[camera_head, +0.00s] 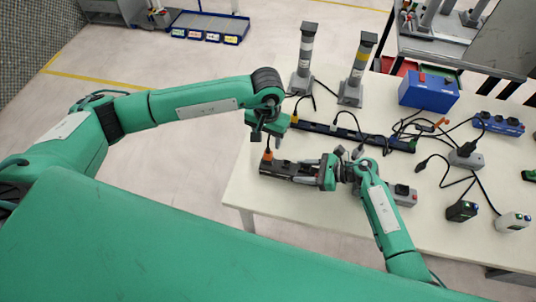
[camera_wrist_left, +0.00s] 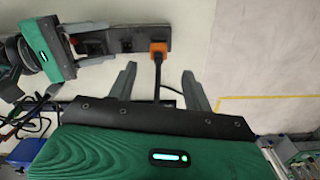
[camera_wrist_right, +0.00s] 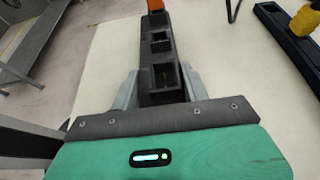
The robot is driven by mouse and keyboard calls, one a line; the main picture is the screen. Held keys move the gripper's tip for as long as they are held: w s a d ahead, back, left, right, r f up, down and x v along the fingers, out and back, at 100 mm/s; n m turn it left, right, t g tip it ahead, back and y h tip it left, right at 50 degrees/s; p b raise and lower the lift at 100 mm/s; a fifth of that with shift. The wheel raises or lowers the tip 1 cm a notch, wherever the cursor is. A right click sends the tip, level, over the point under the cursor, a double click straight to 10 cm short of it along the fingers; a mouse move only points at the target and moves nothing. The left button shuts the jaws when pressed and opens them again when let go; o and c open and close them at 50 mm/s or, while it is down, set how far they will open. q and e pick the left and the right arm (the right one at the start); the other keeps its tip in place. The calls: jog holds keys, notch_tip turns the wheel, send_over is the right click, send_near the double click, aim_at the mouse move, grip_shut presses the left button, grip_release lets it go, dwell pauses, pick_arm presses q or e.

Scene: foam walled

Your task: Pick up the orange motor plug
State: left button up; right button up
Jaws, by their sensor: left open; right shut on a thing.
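The orange motor plug (camera_head: 267,155) sits in the left end of a dark socket strip (camera_head: 290,168) on the white table. In the left wrist view the plug (camera_wrist_left: 158,48) stands on the strip (camera_wrist_left: 115,42), its black cable running down between my fingers. My left gripper (camera_head: 272,138) is open and empty, just above and short of the plug; its fingers (camera_wrist_left: 160,80) lie either side of the cable. My right gripper (camera_head: 318,171) is shut on the strip, with its fingers either side in the right wrist view (camera_wrist_right: 160,88). The plug (camera_wrist_right: 155,5) shows partly at that view's top edge.
A longer blue-and-black strip (camera_head: 345,132) with a yellow-orange plug (camera_head: 294,118) lies behind. Two signal towers (camera_head: 303,60) and a blue box (camera_head: 428,92) stand farther back. Loose cables and several plugs crowd the right side. The table's left end is clear.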

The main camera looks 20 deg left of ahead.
aim_at(268, 148)
pick_arm(q)
jog(key=shift+d+f, duration=0.1)
jog(key=shift+f, duration=3.05)
jog(key=shift+c, duration=0.4)
jog(key=c, duration=1)
